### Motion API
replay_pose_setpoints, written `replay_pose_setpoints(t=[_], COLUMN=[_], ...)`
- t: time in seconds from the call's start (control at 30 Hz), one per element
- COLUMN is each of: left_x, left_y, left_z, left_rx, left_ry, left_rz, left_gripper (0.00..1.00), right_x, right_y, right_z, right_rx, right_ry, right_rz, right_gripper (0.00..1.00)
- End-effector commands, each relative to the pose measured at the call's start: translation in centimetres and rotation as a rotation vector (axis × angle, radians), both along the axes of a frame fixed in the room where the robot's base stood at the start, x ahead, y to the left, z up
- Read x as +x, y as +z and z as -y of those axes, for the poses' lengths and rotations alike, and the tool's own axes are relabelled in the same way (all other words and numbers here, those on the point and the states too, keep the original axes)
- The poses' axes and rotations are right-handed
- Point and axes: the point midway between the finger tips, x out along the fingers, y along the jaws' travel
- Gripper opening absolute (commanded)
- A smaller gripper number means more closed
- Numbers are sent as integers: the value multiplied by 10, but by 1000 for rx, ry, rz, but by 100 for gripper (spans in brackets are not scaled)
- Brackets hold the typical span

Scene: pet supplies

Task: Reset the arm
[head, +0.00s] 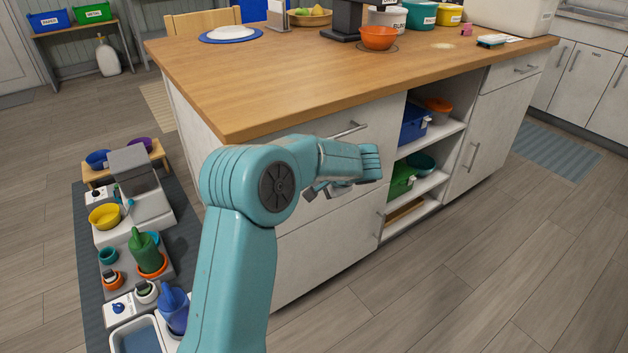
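One teal arm of mine rises from the bottom edge left of centre, and I take it to be my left arm. It bends at a round dark joint, and its forearm reaches right in front of the island's white drawers. Grey finger-like parts of my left gripper (328,190) show just below the forearm, small and partly hidden by it. I cannot tell whether they are apart or together. Nothing is visibly held there. My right arm and gripper are not in view.
The wooden-topped island (300,75) stands close behind the arm, with open shelves (432,135) of bins. An orange bowl (378,38) sits on top. At left, a dark mat (92,270) holds pet bowls, a green watering can (143,252) and trays. Floor at right is clear.

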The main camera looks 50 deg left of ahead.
Motion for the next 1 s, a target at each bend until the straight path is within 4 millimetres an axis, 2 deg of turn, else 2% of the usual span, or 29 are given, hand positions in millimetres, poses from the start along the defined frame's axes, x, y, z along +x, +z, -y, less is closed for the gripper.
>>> replay_pose_setpoints(t=[0.03,0.1,0.4,0.73,0.87,0.97,1.0], left_x=[2,1,1,0,2,6,7], left_y=[13,22,58,66,55,16,-6], left_z=[9,17,54,66,73,98,114], left_rx=[1,2,1,0,-27,-124,-185], left_ry=[-6,-5,-5,-3,-22,-80,-111], left_rz=[6,6,5,3,-7,-37,-54], left_gripper=[0,0,0,0,0,0,0], right_x=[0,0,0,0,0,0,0], right_y=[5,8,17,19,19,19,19], right_z=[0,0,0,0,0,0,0], right_rx=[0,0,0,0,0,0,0], right_ry=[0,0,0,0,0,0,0], right_rz=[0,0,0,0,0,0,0], right_gripper=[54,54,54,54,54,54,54])
